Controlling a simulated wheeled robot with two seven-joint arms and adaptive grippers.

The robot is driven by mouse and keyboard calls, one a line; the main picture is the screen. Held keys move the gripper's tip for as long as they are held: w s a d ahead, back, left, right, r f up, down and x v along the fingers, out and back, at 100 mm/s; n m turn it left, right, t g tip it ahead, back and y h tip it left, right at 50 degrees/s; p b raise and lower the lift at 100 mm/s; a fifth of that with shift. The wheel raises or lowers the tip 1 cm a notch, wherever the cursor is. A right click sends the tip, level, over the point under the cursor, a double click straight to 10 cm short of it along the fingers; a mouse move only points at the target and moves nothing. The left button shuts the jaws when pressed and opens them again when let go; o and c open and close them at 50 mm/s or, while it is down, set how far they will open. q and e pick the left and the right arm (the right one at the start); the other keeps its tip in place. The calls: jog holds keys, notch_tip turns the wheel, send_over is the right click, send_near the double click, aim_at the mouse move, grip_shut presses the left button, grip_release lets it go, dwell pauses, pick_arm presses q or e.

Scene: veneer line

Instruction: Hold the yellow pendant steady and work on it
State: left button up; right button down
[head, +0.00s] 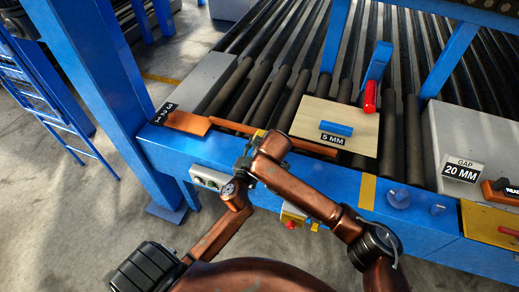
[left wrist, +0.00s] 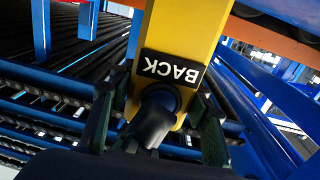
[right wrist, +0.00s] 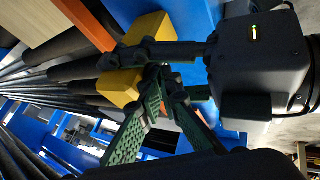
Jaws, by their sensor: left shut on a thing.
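The yellow pendant (left wrist: 186,30) fills the upper middle of the left wrist view. It bears a black BACK label (left wrist: 172,69) and a black knob (left wrist: 155,118) below it. My left gripper (left wrist: 158,112) is shut on the pendant, a finger on each side. In the right wrist view the pendant (right wrist: 120,85) shows behind a left gripper finger. My right gripper (right wrist: 159,80) looks shut, its green-padded fingers meeting close to the pendant; contact is unclear. In the head view only a bit of the pendant (head: 258,134) shows; my arms hide the rest.
The blue line frame (head: 180,150) and dark rollers lie just behind. A pale board marked 5 MM (head: 310,118) has a blue handle. A red-handled lever (head: 370,97) stands behind it. A grey GAP 20 MM box (head: 455,135) is at right. Open floor lies left.

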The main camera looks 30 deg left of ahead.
jog(key=v, duration=0.8)
dwell(1.5)
pick_arm(q)
jog(key=o, duration=1.5)
jog(key=s+d, duration=0.2)
jog(key=s, duration=0.9)
jog(key=shift+s+d, duration=0.15)
jog(key=shift+s, duration=0.25)
